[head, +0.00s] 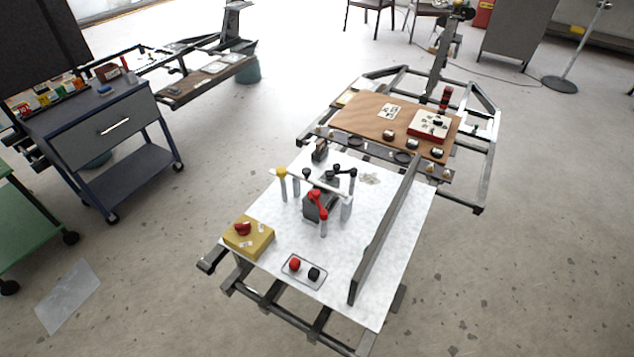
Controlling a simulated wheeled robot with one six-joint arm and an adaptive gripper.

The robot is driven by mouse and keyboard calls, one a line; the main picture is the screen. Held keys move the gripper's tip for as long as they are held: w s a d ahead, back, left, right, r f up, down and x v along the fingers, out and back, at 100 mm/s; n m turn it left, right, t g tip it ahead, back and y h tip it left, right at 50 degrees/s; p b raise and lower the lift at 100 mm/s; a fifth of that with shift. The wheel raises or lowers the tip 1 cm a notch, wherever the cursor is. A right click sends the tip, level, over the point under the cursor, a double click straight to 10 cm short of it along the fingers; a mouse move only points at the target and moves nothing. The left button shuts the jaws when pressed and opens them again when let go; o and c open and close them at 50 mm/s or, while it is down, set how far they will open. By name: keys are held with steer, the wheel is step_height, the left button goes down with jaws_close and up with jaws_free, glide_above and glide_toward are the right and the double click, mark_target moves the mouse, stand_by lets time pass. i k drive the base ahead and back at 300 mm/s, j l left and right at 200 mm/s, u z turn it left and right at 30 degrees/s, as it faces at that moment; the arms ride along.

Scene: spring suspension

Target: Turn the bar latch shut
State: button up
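On the white-topped bench (265,210), a pale bar (326,186) lies slantwise among short grey posts. One post at the left has a yellow top (282,172). A red handle-like piece (318,203) stands on a post in front of a dark grey block (309,212). Black lever-like pieces (345,171) sit behind the bar. I cannot tell for sure which of these is the bar latch or how it is turned; the parts are small and overlap. My gripper is not in view.
A tall grey panel (385,235) stands along the bench's right side. A wooden-topped bench (362,122) is behind. Floor at the left is mostly open.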

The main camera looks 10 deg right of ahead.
mark_target(281, 172)
steer(key=i+j+u, duration=0.15)
steer(key=i+j, duration=0.2)
steer(key=j, duration=0.25)
steer(key=i+j+u, duration=0.1)
steer(key=i+j, duration=0.3)
steer(key=j, duration=0.1)
